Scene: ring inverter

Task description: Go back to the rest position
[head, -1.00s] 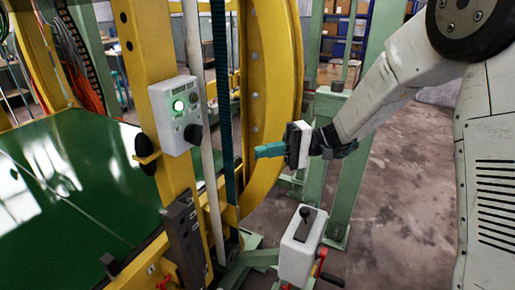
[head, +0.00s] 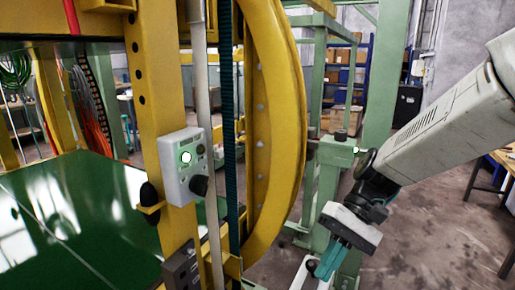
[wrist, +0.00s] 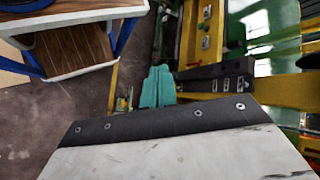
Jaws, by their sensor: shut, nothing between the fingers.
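My gripper (head: 328,262) hangs at the lower right of the head view, its teal fingers pointing down and to the left. The fingers are together with nothing between them. In the wrist view the teal fingers (wrist: 157,88) show above a pale panel with a dark edge. The gripper is apart from the yellow ring frame (head: 288,130) and to the right of it. The control box (head: 184,165) with a lit green-white button and a black knob is on the yellow post, well to the left of the gripper.
A green post (head: 372,100) stands behind my arm. A grey-white box (head: 306,278) is partly visible below the gripper. A wooden-topped table (head: 500,165) is at the right edge. Bare floor (head: 430,235) lies between. Shelves with cartons (head: 340,75) are at the back.

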